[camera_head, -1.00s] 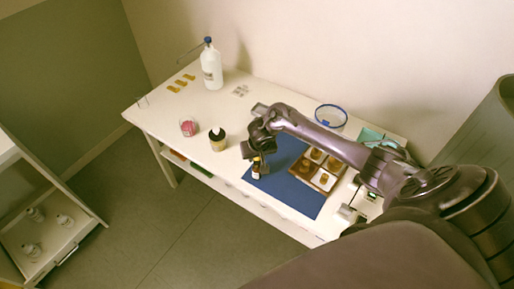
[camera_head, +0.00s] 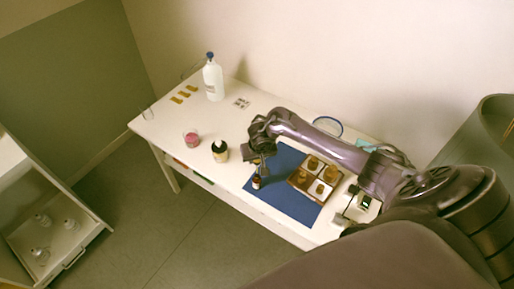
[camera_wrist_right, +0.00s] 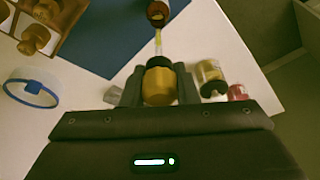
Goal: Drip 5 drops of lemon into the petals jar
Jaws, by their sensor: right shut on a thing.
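My right gripper (camera_head: 261,160) is shut on a dropper (camera_wrist_right: 159,82) with an amber bulb and dark collar. Its thin glass pipette points at the open brown bottle (camera_wrist_right: 157,13) in the right wrist view; whether the tip is still inside the neck I cannot tell. In the head view the small brown bottle (camera_head: 257,183) stands upright on the blue mat (camera_head: 290,203), just below the gripper. Its label is too small to read. The glass jar with pink petals (camera_head: 191,139) stands to the left on the white table. My left gripper is not in view.
A dark jar with a pale top (camera_head: 219,151) stands between the petals jar and the mat. A wooden tray (camera_head: 303,187) of several bottles lies right of the gripper. A white bottle (camera_head: 213,82) and yellow strips (camera_head: 184,93) are at the back left. A blue-rimmed bowl (camera_wrist_right: 31,86) is behind my arm.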

